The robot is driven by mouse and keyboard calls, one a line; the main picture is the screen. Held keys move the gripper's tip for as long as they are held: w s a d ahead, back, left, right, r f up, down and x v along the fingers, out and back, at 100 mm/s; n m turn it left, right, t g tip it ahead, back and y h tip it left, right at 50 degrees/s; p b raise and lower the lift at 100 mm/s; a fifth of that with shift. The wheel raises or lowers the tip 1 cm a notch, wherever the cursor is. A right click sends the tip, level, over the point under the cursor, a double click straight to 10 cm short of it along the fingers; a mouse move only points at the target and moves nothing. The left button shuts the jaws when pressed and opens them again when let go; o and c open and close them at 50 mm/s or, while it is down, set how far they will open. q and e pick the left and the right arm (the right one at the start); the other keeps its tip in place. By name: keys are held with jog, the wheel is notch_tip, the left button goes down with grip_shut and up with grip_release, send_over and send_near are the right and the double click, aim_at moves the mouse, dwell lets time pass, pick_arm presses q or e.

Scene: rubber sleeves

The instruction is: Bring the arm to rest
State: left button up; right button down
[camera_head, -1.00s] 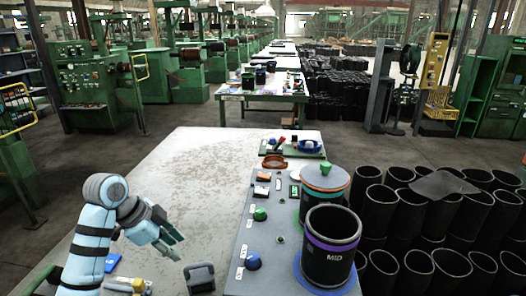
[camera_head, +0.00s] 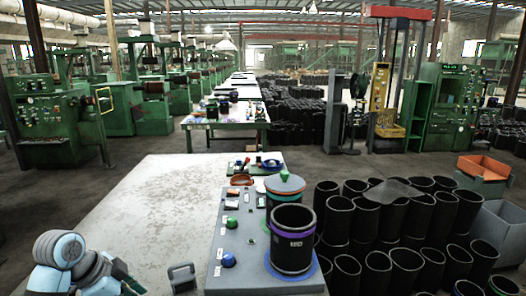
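My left arm (camera_head: 65,262) comes in at the bottom left corner, pale blue with grey joints, bent low over the near left part of the grey table (camera_head: 150,205). Its dark gripper (camera_head: 128,284) is at the picture's bottom edge, partly cut off, and I cannot make out its finger gap. Nothing is seen held in it. A small grey block with a handle-like opening (camera_head: 182,277) stands to its right, apart from it. My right arm and gripper are not in view.
A grey panel (camera_head: 229,240) with coloured knobs carries a black sleeve with a purple band (camera_head: 292,245) and a lidded cylinder (camera_head: 285,187). Many black sleeves (camera_head: 405,265) crowd the right. An orange bin (camera_head: 483,167) stands beyond them. The table's middle is bare.

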pick_arm(q)
jog(key=s+d+f+n+y, duration=0.1)
jog(key=s+d+f+n, duration=0.15)
jog(key=s+f, duration=0.45)
jog(key=s+d+f+n+y, duration=0.1)
jog(key=s+d+f+n, duration=0.2)
jog(key=f, duration=0.5)
jog(key=s+f+n+y, duration=0.25)
jog(key=s+n, duration=0.35)
jog(key=s, duration=1.1)
notch_tip(320, 180, down, 21)
jog(key=s+a+g, duration=0.1)
jog(key=s+a, duration=0.1)
jog(key=a, duration=0.1)
jog(key=s+f+g, duration=0.1)
jog(key=s+f, duration=1)
jog(key=s, duration=0.2)
jog(key=shift+s+a+f+n+g+h, duration=0.2)
jog(key=shift+f+n+g+h, duration=0.1)
jog(key=shift+f+n+h, duration=0.1)
